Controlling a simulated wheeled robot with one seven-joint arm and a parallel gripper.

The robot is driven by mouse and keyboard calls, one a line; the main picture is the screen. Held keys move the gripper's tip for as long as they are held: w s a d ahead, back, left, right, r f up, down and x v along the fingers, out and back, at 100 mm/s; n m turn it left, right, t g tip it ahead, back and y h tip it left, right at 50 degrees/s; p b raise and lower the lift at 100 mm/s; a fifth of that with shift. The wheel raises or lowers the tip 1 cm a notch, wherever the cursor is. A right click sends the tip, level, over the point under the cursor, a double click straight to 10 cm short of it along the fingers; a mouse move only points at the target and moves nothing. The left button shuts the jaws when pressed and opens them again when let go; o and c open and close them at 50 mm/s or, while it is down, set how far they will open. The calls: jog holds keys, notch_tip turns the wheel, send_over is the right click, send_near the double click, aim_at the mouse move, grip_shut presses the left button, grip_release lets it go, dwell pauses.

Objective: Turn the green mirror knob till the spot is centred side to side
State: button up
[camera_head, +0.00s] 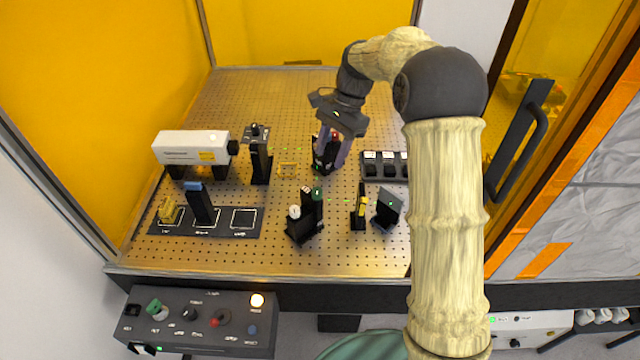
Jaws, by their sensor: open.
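A black mirror mount (304,222) stands near the front middle of the perforated board, with a green knob (318,193) at its upper right and a white knob (294,211) on its left. My gripper (333,166) is open, fingers pointing down, around or beside a second black mount (324,160) farther back. That mount shows some red near its top and is partly hidden by the fingers; contact cannot be told. A dark tilted panel (388,210) stands at the right; no spot can be made out on it. Small green beam marks show between the parts.
A white laser box (190,147) and a black post (260,160) stand at the left. A dark tray (235,234) lies at the front left, a yellow-marked post (359,207) at the right and a dark rack (384,166) behind it. A control box (200,322) sits below the board.

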aim_at(318, 190)
jog(key=p+x, duration=0.1)
jog(key=x, duration=0.8)
jog(key=shift+a+r, duration=0.1)
jog(key=shift+a, duration=0.05)
jog(key=shift+s+f+p, duration=0.1)
jog(key=shift+f+p, duration=0.25)
jog(key=shift+f, duration=0.35)
jog(key=shift+s, duration=0.1)
jog(key=shift+c, duration=1.4)
jog(key=c, duration=0.7)
